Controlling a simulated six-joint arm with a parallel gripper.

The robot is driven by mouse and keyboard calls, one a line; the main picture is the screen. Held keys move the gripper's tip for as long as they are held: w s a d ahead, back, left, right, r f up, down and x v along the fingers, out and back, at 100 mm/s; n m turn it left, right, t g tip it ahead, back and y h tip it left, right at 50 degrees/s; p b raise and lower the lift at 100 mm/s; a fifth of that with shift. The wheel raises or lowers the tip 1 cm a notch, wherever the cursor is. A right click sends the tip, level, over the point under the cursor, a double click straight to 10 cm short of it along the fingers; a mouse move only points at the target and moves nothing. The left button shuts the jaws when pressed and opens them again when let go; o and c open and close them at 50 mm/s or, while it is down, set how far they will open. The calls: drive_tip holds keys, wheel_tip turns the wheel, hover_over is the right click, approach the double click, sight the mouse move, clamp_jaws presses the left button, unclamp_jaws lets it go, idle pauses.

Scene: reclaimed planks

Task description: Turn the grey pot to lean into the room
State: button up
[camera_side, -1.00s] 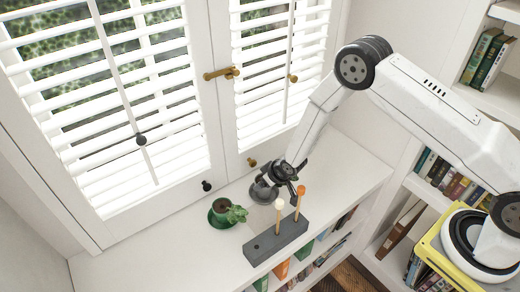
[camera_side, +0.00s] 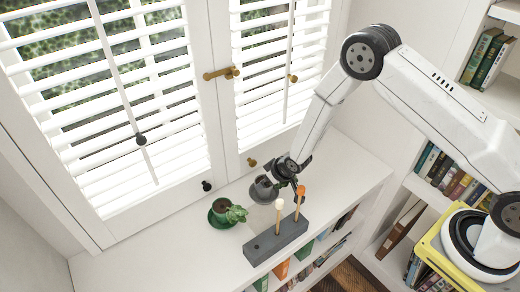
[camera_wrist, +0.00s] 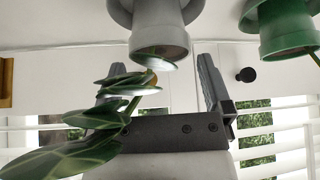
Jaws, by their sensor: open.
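The grey pot (camera_side: 262,190) stands on the white shelf top between the window and the grey block. In the wrist view the grey pot (camera_wrist: 160,42) shows upside down at the top centre. Its plant's green leaves (camera_wrist: 75,150) spread across the lower left, in front of part of my gripper. My gripper (camera_side: 288,178) is at the pot's upper right in the side view. In the wrist view its two fingers (camera_wrist: 158,75) are spread apart, with the pot's rim and a stem between and beyond them. I cannot tell whether a finger touches the plant.
A green pot (camera_side: 221,208) with a small plant stands left of the grey pot; it also shows in the wrist view (camera_wrist: 285,35). A grey block (camera_side: 275,242) with two upright pegs stands in front. Window shutters with knobs rise behind. The shelf's left part is clear.

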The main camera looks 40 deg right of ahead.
drive_tip(key=shift+v, duration=2.8)
drive_tip(key=shift+r, duration=0.1)
drive_tip(key=s+d+r+m+g, duration=0.1)
drive_tip(key=s+d+r+g, duration=0.1)
drive_tip(key=s+r, duration=0.7)
drive_tip(key=s+d+r+m+g+h, duration=0.1)
drive_tip(key=s+d+r, duration=0.4)
drive_tip(key=s+r, duration=0.4)
drive_tip(key=shift+s+d+r+g, duration=0.25)
drive_tip(key=shift+s+d+g, duration=0.05)
drive_tip(key=shift+s+g, duration=0.1)
drive_tip(key=shift+w+m, duration=0.15)
drive_tip(key=shift+m, duration=0.15)
